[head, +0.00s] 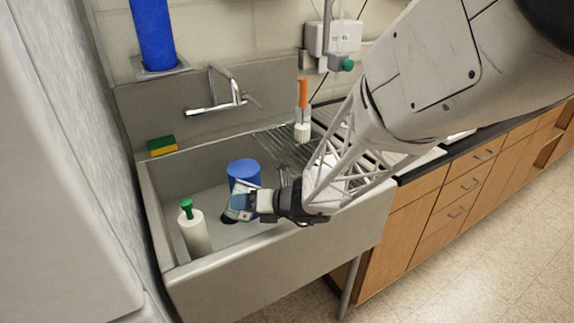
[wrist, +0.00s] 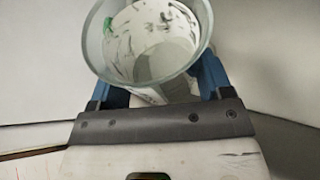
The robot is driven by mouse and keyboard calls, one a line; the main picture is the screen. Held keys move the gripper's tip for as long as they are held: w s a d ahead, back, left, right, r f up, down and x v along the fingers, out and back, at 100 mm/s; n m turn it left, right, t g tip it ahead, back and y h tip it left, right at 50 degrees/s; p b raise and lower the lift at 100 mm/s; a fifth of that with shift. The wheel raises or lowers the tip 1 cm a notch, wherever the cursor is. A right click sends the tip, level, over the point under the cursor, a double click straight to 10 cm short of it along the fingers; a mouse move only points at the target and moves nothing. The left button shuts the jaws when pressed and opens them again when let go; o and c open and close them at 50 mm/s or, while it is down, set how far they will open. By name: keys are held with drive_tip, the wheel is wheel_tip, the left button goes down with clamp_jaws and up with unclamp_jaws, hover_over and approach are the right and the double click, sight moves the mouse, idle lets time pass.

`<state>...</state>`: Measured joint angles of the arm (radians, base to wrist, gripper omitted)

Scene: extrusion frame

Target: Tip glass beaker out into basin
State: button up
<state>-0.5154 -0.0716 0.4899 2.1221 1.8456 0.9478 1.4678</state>
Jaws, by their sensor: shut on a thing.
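My gripper (head: 241,206) is low over the basin (head: 272,250), inside its walls. Its blue fingers are shut on the glass beaker (wrist: 98,48), one on each side in the wrist view. There the beaker's round mouth faces the camera, and pale grey with dark streaks and a bit of green shows inside or through the glass. In the head view the beaker is small and mostly hidden by the fingers, so its tilt and contents cannot be made out.
A white bottle with a green top (head: 194,229) stands in the basin left of my gripper. A blue cylinder (head: 243,172) stands just behind it. The faucet (head: 222,100) is on the back wall, a sponge (head: 162,145) on the back left rim. A brush (head: 303,110) stands near the drainboard.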

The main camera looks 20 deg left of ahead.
sight(253, 187)
drive_tip(key=shift+r+m+g, duration=0.4)
drive_tip(key=shift+m+g, duration=0.1)
drive_tip(key=shift+m, duration=0.2)
drive_tip(key=shift+w+f+m+g+y, duration=0.1)
drive_tip(key=shift+f+m+g+y, duration=0.15)
drive_tip(key=shift+m+g+y, duration=0.25)
drive_tip(key=shift+r, duration=0.1)
drive_tip(key=shift+w+r+m+y, duration=0.1)
drive_tip(key=shift+r+m+y, duration=0.3)
drive_tip(key=shift+m, duration=0.4)
drive_tip(key=shift+w+d+r+m+g, duration=0.3)
drive_tip(key=shift+w+r+m, duration=0.15)
drive_tip(key=shift+w+m, duration=0.2)
drive_tip(key=shift+w+r+m+g+y, duration=0.35)
drive_tip(key=shift+r+m+g+y, duration=0.1)
drive_tip(key=shift+m, duration=0.2)
idle(0.5)
drive_tip(key=shift+w+d+r+m, duration=0.1)
drive_tip(key=shift+w+r+m, duration=0.15)
drive_tip(key=shift+m, duration=0.25)
drive_tip(key=n, duration=0.1)
drive_tip(key=s+f+n+t, duration=0.1)
drive_tip(key=shift+s+a+f+n+h, duration=0.2)
drive_tip(key=shift+f+n+h, duration=0.05)
drive_tip(key=shift+n+h, duration=0.1)
drive_tip(key=shift+s+f, duration=0.15)
drive_tip(key=shift+s, duration=0.05)
